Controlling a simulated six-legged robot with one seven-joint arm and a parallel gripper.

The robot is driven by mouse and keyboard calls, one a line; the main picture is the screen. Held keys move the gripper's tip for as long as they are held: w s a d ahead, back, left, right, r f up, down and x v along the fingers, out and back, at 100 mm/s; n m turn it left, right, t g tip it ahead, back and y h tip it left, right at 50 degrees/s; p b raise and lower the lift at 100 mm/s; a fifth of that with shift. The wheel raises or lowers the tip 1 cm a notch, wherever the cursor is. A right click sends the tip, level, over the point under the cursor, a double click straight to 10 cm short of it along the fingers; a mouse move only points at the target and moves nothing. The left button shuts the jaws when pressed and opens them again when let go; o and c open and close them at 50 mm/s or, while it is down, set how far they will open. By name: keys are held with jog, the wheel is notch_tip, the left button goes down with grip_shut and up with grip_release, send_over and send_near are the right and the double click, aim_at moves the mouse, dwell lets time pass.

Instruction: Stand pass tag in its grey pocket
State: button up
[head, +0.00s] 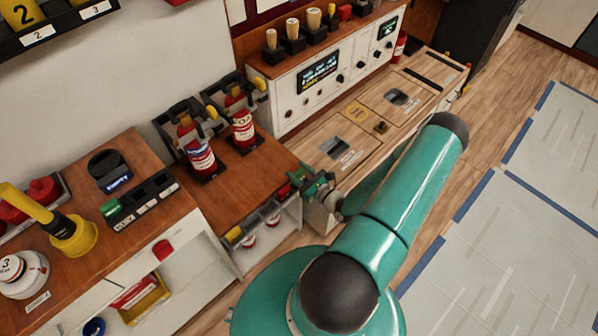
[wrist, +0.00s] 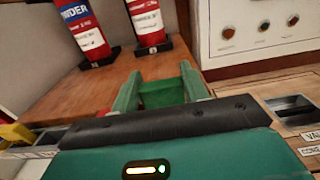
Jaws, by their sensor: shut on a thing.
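My gripper (head: 303,180) is over the right edge of the brown wooden counter, near the console. In the wrist view my gripper (wrist: 162,85) is shut on a green flat piece, which I take for the pass tag (wrist: 163,93). Its lower part is hidden by my gripper's housing. A dark rack with several labelled pockets (head: 152,203) lies on the left counter, with a green piece at its left end. I cannot tell which pocket is the grey one.
Two red extinguishers (head: 195,150) (head: 241,122) stand in dark holders at the counter's back. A white console (head: 318,85) stands behind a wooden panel with recesses (head: 333,147). A yellow plunger-like item (head: 72,236) stands far left. Open shelves (head: 262,232) lie below the counter.

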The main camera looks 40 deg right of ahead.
jog(key=shift+f, duration=1.45)
jog(key=o, duration=1)
jog(key=shift+o, duration=0.2)
jog(key=s, duration=1.3)
jog(key=shift+s+d, duration=0.2)
jog(key=shift+s, duration=0.2)
